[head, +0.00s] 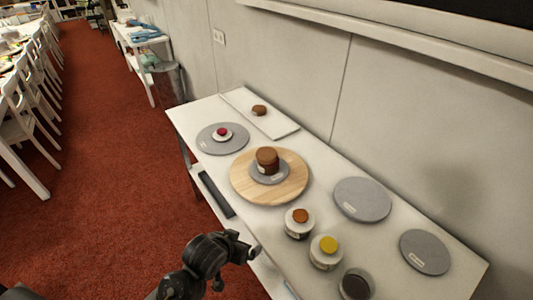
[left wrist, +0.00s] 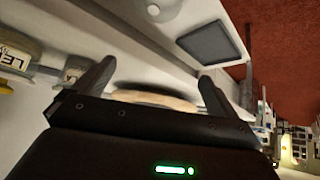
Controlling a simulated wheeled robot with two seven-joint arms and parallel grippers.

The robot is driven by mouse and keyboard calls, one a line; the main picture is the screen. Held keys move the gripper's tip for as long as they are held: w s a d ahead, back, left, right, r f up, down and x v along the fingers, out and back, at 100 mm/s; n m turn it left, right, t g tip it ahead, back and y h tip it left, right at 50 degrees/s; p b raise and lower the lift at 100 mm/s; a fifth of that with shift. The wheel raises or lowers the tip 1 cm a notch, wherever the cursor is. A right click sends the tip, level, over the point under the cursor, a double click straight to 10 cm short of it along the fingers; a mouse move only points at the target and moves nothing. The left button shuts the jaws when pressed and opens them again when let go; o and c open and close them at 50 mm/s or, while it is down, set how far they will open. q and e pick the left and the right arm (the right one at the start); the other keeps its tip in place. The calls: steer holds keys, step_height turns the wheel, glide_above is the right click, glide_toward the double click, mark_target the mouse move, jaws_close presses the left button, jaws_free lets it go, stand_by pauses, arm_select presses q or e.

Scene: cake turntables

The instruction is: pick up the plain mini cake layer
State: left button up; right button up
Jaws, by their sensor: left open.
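A small brown cake layer (head: 259,110) lies alone on a white board at the table's far end. A taller brown cake (head: 267,160) stands on a grey disc on the round wooden board (head: 297,168). I cannot tell for sure from the colours which is the plain layer. My left gripper (head: 237,268) is open and empty near the table's front edge, well short of both cakes. In the left wrist view its two fingers (left wrist: 157,72) are spread with nothing between them; part of the wooden board (left wrist: 155,100) shows behind. My right gripper is in neither view.
A grey disc (head: 207,142) holds a small red-topped item. Jars with orange (head: 299,229), yellow (head: 325,258) and dark (head: 356,287) tops line the near front edge. Two grey discs (head: 378,191) (head: 438,262) at the right are empty. A wall runs behind the table.

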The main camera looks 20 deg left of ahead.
arm_select(q)
steer(key=w+d+r+t, duration=0.1)
steer(key=w+r+t, duration=0.15)
steer(key=w, duration=0.25)
steer(key=w+r+t, duration=0.1)
steer(key=w+r, duration=0.2)
steer(key=w, duration=0.3)
steer(key=t, duration=0.3)
glide_toward(265, 156)
steer(key=w, duration=0.3)
steer(key=shift+w+d+f+n+g+y+p, duration=0.2)
steer(key=shift+w+f+n+g+y+p, duration=0.1)
steer(key=shift+w+n+g+p, duration=0.1)
steer(key=shift+w+d+f, duration=0.1)
steer(key=shift+w+f, duration=0.15)
steer(key=shift+w, duration=0.25)
steer(key=shift+w+p, duration=0.3)
steer(key=p+x, duration=0.1)
steer(key=x, duration=0.2)
steer(key=shift+w+f, duration=0.15)
steer(key=shift+f, duration=0.05)
steer(key=shift+w+d+f, duration=0.1)
steer(key=shift+w+f, duration=0.2)
steer(key=shift+w, duration=0.25)
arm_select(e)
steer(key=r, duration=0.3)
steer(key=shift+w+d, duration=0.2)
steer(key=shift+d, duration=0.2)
